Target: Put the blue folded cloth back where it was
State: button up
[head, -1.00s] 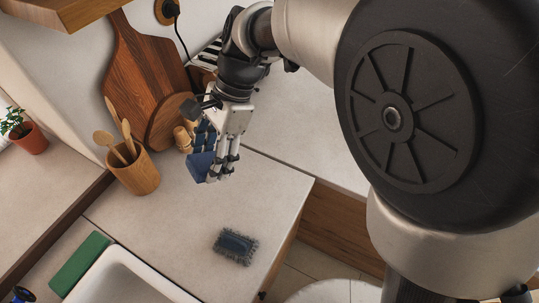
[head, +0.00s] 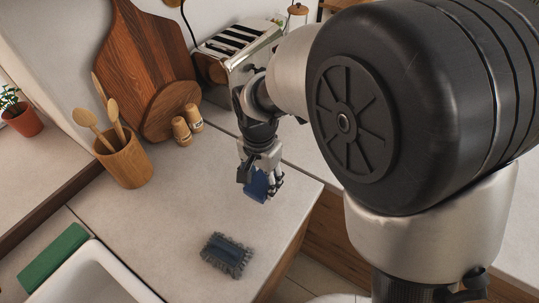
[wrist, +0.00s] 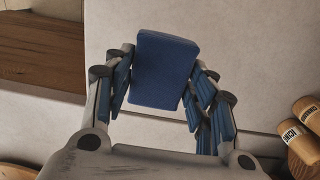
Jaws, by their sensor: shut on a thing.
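The blue folded cloth (wrist: 163,70) is a small dark blue block gripped between the fingers of my gripper (wrist: 160,85) in the wrist view. In the head view my gripper (head: 262,182) points down over the pale counter near its right edge, with the cloth (head: 257,188) at its fingertips. The cloth appears to be above the counter, though the exact gap is hard to tell. Part of the cloth is hidden behind the fingers in the head view.
A utensil pot (head: 125,163), two shakers (head: 187,124), cutting boards (head: 145,60) and a toaster (head: 235,48) stand behind. A green sponge (head: 54,257) lies by the white sink (head: 90,280). Counter between pot and brush is clear.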

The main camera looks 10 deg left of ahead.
aim_at(261, 182)
notch_tip(261, 182, down, 7)
jog(key=shift+f+b, duration=0.15)
jog(key=shift+b, duration=0.85)
jog(key=shift+f, duration=0.1)
jog(key=o, duration=0.9)
jog(key=shift+o, duration=0.2)
notch_tip(261, 182, up, 12)
jog(key=p, duration=0.4)
